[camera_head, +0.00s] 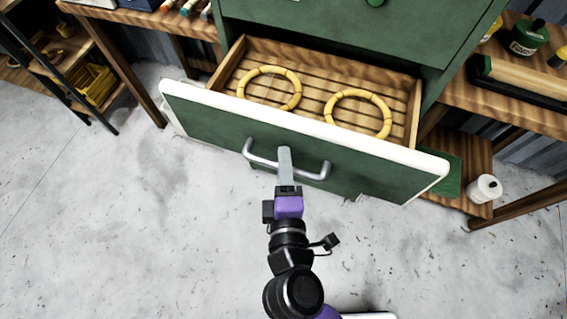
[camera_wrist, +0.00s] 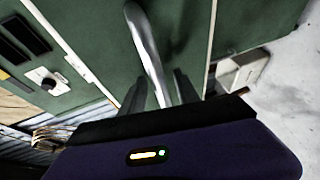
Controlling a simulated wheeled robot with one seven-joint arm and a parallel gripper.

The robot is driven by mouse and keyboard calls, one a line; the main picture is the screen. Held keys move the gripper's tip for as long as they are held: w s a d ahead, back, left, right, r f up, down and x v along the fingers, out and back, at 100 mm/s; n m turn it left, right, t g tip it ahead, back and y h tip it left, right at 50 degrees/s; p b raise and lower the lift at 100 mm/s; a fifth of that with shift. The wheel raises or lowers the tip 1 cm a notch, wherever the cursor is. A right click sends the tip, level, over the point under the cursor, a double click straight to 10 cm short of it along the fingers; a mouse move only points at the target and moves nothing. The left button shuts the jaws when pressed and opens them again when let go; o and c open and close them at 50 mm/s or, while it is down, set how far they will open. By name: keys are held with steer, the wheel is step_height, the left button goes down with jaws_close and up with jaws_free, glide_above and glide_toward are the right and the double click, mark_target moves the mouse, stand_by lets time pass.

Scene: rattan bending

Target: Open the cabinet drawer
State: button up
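The cabinet drawer (camera_head: 230,118) is pulled well out of the green cabinet (camera_head: 330,25) in the head view. It has a green front with a pale rim and a wooden slatted inside. Two yellow rattan rings, a left one (camera_head: 243,84) and a right one (camera_head: 331,108), lie in it. My gripper (camera_head: 285,152) is at the middle of the silver bar handle (camera_head: 318,176). In the wrist view, the handle (camera_wrist: 148,45) runs between the two dark fingers of my gripper (camera_wrist: 160,85), which are close on either side of it. The exact finger contact is hard to see.
Wooden benches flank the cabinet; the right bench (camera_head: 520,105) carries bottles and a long dark case. A white bottle (camera_head: 485,189) stands on the low right shelf. A shelf with a yellow crate (camera_head: 95,84) is at left. The concrete floor (camera_head: 130,235) before the drawer is clear.

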steer(key=s+r+b, duration=0.1)
steer(key=s, duration=0.6)
steer(key=shift+s+d+r, duration=0.2)
steer(key=shift+s, duration=0.1)
steer(key=s+a+m+y, duration=0.1)
steer(key=a+m+y, duration=0.1)
steer(key=a+y, duration=0.2)
steer(key=s+d+r+m+h, duration=0.1)
steer(key=s+d+m+h, duration=0.1)
steer(key=s+d+m, duration=0.6)
steer(key=s+d+r+m+g+h, duration=0.1)
steer(key=s+d+m, duration=0.6)
steer(key=d, duration=0.8)
steer(key=shift+s+d+m+h, duration=0.25)
steer(key=shift+s+m+h, duration=0.2)
steer(key=shift+h, duration=0.45)
